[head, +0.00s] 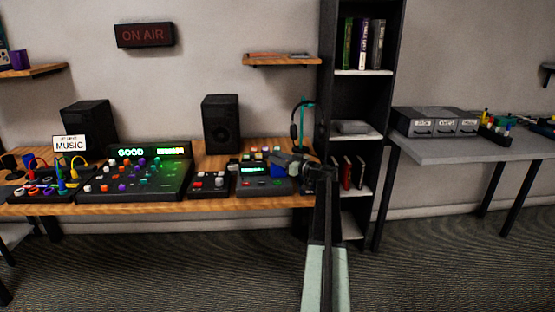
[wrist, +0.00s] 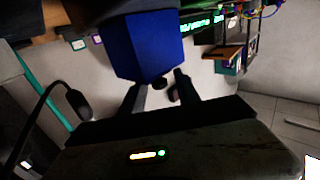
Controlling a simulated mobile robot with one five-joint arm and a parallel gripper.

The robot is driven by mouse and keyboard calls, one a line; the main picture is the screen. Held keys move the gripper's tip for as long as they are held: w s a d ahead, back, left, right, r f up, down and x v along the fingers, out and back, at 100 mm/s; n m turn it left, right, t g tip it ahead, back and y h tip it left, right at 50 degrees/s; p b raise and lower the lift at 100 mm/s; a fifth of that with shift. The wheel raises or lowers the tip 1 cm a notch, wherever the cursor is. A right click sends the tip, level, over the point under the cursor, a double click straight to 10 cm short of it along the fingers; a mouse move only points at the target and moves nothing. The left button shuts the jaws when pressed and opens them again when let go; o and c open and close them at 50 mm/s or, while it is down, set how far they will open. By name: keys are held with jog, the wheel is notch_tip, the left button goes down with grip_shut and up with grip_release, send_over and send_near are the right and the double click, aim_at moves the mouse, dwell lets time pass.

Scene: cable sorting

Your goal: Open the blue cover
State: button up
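A blue block-like piece, which looks like the blue cover (wrist: 150,45), fills the upper middle of the wrist view. Its lower edge lies just beyond my fingertips. My gripper (wrist: 158,86) has its two dark fingers apart, with a small dark round thing showing between or beyond them. I cannot tell whether the fingers touch the blue piece.
A teal headphone stand (head: 304,125) stands close behind my gripper. A black shelf (head: 345,105) is just to the right. A small button box (head: 210,181) and a large mixer (head: 135,180) lie to the left. A speaker (head: 221,123) stands behind.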

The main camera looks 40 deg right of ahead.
grip_shut()
dwell(1.4)
